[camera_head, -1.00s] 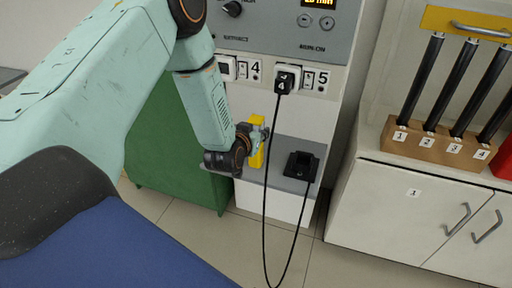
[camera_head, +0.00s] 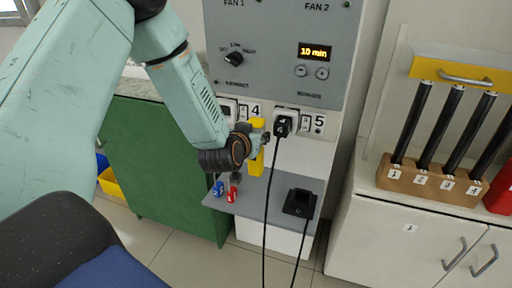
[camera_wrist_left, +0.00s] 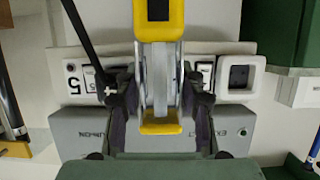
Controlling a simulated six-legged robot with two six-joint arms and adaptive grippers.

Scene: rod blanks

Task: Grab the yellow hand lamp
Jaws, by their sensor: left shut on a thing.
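The yellow hand lamp (camera_head: 256,164) is upright in my left gripper (camera_head: 262,140), in front of the grey and white panel and above the grey shelf. In the left wrist view the lamp (camera_wrist_left: 160,24) stands between the two fingers of the left gripper (camera_wrist_left: 160,100), which are shut on its grey middle part. A yellow piece of it shows below the fingers. The lamp's far side is hidden. My right gripper is in neither view.
A black plug (camera_head: 284,125) sits in the socket by label 5, its cable hanging down past a black holder (camera_head: 299,203) on the grey shelf (camera_head: 262,208). Small blue (camera_head: 218,188) and red (camera_head: 233,194) items stand there. A wooden rod rack (camera_head: 430,182) is right.

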